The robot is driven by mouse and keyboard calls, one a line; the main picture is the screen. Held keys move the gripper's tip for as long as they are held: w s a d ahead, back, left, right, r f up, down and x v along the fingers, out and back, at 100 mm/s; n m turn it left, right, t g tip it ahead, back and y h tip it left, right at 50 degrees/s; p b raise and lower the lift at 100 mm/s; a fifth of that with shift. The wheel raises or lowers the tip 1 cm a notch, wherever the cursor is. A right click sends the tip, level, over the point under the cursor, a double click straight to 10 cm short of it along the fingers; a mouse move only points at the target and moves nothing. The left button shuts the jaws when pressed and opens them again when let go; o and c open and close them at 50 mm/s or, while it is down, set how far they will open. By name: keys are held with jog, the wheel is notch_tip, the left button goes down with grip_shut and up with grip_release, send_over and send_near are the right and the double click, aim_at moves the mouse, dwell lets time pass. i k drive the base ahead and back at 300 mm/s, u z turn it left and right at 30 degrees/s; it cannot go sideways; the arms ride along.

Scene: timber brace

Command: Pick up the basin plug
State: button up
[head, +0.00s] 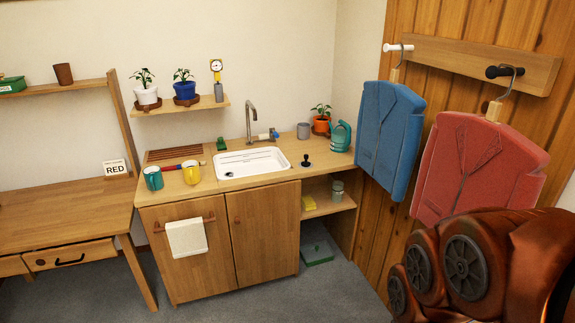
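A small dark plug with an upright knob, which looks like the basin plug (307,161), rests on the wooden counter (290,172) just right of the white basin (226,173). It is outside the basin and nothing covers it. A brown-red part of my arm fills the lower right corner of the head view. My gripper's fingers do not show, so its place relative to the plug cannot be seen.
A teal watering can (340,136), a grey cup (303,131) and an orange-potted plant (321,120) stand behind the plug. Two mugs and a red-handled item are left of the basin. Blue (388,130) and red (475,170) jackets hang at right.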

aim_at(305, 164)
jog(key=u, duration=0.75)
jog(key=i, duration=1.95)
jog(key=u, duration=2.5)
jog(key=k, duration=0.65)
jog(key=z, duration=2.55)
